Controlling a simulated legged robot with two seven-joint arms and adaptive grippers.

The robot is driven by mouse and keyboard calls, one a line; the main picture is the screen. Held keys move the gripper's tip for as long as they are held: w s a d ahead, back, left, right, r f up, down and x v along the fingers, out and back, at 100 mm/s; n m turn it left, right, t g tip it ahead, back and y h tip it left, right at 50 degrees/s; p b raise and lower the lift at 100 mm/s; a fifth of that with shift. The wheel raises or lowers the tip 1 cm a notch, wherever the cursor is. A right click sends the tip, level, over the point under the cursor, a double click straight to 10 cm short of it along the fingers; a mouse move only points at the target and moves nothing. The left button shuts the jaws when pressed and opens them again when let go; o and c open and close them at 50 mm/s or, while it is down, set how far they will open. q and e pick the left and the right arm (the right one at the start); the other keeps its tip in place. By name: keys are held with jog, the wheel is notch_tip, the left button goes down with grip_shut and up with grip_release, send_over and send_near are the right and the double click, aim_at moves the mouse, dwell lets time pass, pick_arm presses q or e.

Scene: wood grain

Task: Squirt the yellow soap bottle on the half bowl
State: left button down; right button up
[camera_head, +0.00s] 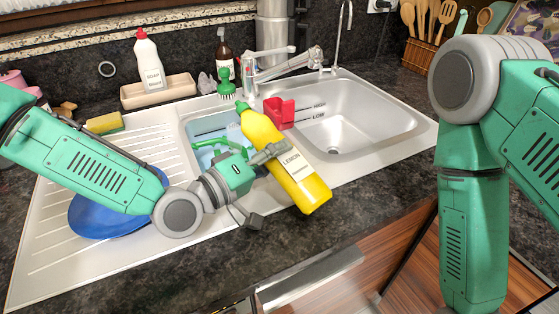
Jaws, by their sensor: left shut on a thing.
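The yellow soap bottle (303,188) with a green cap and a lemon label is tilted over the front edge of the sink, its cap end up and to the left. My left gripper (266,155) is shut on the yellow soap bottle around its middle. A blue round dish (108,217) lies on the drainboard, partly hidden under my left arm. I cannot tell whether it is the half bowl. A light blue container (207,130) with green things stands in the left basin, partly hidden by the gripper and bottle. My right arm is at the right; its gripper is not visible.
The white sink (400,150) has an empty right basin. A red holder (279,112) sits between the basins below the tap (270,55). A white soap bottle (149,62) stands on a tray (180,90) behind. A sponge (104,123) lies at the left.

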aim_at(246, 120)
pick_arm(q)
jog(key=shift+w, duration=0.1)
jog(key=r+m, duration=0.1)
jog(key=w+a+r+m, duration=0.1)
jog(key=w+r+m+p, duration=0.1)
jog(key=m, duration=0.1)
jog(key=shift+w+a+r, duration=0.1)
jog(key=shift+a+r, duration=0.05)
jog(key=shift+a, duration=0.25)
jog(key=shift+w, duration=0.1)
jog(key=shift+w+a+r+m+b, duration=0.1)
jog(key=shift+w+a+r+m, duration=0.25)
jog(key=shift+w+m, duration=0.3)
jog(key=shift+w+a+r+m+b, duration=0.15)
jog(key=shift+w+a+r+m, duration=0.25)
jog(key=shift+m, duration=0.35)
jog(key=shift+w+a+r+m+b, duration=0.1)
jog(key=shift+w+a+r+m, duration=0.1)
jog(key=shift+w+a+m, duration=0.45)
jog(key=shift+d, duration=0.15)
